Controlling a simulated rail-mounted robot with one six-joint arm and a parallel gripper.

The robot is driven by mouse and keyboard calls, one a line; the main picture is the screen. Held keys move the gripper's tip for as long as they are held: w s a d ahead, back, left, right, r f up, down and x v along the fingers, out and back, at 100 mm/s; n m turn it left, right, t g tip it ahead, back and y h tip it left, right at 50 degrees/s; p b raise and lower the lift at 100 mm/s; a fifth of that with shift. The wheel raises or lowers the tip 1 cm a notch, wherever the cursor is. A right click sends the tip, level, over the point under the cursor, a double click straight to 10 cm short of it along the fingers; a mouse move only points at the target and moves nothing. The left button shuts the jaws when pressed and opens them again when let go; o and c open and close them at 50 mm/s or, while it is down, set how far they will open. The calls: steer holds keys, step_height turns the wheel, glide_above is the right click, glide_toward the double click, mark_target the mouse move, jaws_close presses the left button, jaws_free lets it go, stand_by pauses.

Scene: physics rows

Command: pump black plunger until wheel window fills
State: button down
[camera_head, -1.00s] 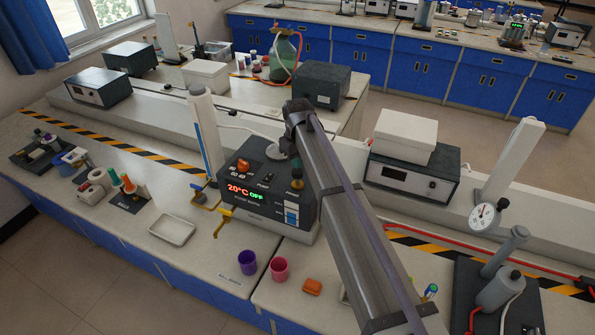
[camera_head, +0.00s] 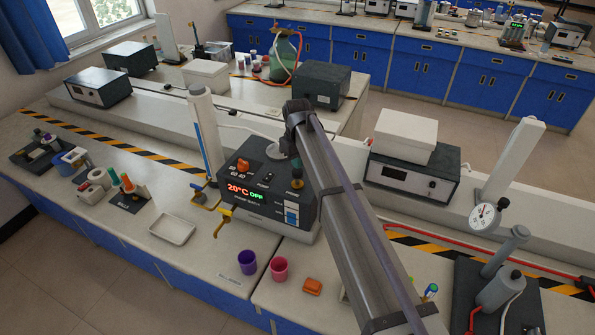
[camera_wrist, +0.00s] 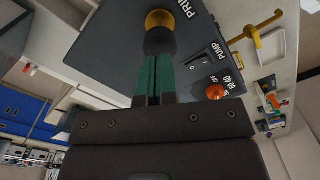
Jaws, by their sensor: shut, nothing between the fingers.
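The pump unit (camera_head: 262,205) is a dark box on the near bench, with a lit "20°C OFF" display. The black plunger (camera_wrist: 160,42) stands on its top face in a brass-coloured collar (camera_wrist: 158,18). My gripper (camera_wrist: 155,64) is shut and empty. Its green fingers are together, with their tips at the plunger's black head; I cannot tell if they touch or press it.
An orange knob (camera_head: 243,166) and a switch (camera_head: 264,178) sit on the unit beside the plunger. Yellow taps (camera_head: 223,218) stick out at its left. A white column (camera_head: 206,135) stands behind them. A purple cup (camera_head: 247,262) and a pink cup (camera_head: 279,268) stand in front.

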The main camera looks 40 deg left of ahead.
mark_target(297, 171)
steer(key=shift+f+b, duration=2.05)
steer(key=shift+f, duration=0.1)
steer(key=shift+r, duration=0.1)
step_height(297, 171, up, 4)
steer(key=p, duration=0.4)
steer(key=shift+r+p, duration=0.25)
steer(key=shift+p, duration=0.1)
steer(key=shift+f, duration=0.15)
steer(key=shift+f+b, duration=2.1)
steer(key=shift+b, duration=0.15)
step_height(297, 171, up, 4)
steer(key=p, duration=0.4)
steer(key=shift+r, duration=0.2)
